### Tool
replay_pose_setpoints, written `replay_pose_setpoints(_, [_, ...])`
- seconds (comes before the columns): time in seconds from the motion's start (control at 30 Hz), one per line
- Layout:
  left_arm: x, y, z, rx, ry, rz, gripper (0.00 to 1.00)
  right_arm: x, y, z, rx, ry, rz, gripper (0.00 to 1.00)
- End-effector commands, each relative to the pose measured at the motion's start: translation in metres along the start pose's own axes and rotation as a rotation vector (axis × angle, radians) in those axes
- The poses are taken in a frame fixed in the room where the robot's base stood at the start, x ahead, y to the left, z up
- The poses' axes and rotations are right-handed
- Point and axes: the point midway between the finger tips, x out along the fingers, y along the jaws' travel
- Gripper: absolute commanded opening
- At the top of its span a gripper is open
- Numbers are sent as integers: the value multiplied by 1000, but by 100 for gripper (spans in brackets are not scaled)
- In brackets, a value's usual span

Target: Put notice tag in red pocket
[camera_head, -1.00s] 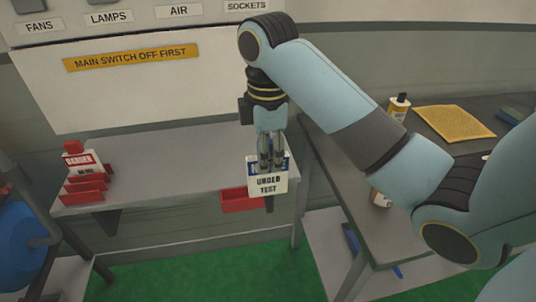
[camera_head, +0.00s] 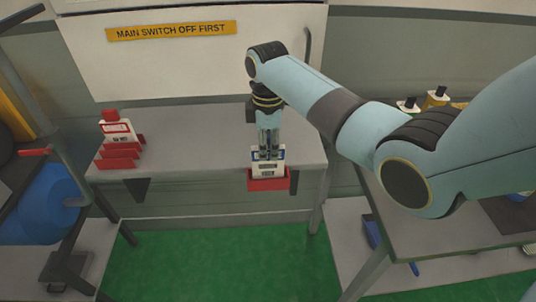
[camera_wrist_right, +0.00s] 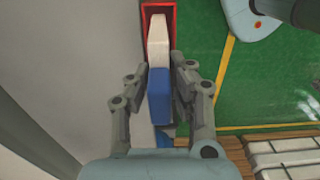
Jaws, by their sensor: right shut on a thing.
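The notice tag (camera_head: 267,167) is a white card with a blue top and dark lettering. My right gripper (camera_head: 268,152) points down and is shut on its blue top part. The tag's lower part is hidden behind the front wall of the red pocket (camera_head: 268,184), which hangs at the shelf's front edge. In the right wrist view the blue top (camera_wrist_right: 159,97) lies between the fingers (camera_wrist_right: 160,85), and the white part reaches inside the red pocket's rim (camera_wrist_right: 172,15). I cannot tell whether the tag touches the pocket's bottom. My left gripper is not in view.
A red rack (camera_head: 118,153) with a red-and-white tag stands on the left of the grey shelf (camera_head: 200,140). A blue drum (camera_head: 55,198) is at the far left. A grey table (camera_head: 430,230) with bottles is at the right.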

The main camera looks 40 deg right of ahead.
Motion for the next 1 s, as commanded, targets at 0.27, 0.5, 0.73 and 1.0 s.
replay_pose_setpoints(0.27, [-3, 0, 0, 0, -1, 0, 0, 27, 0, 0, -1, 1, 1, 0])
replay_pose_setpoints(0.5, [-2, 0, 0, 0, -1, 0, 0, 29, -1, 0, 0, 1, 0, 0])
replay_pose_setpoints(0.73, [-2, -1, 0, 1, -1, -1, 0, 30, -1, 0, 0, 0, 0, 40])
replay_pose_setpoints(1.0, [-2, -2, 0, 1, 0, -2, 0, 29, -1, 0, 0, 0, 0, 41])
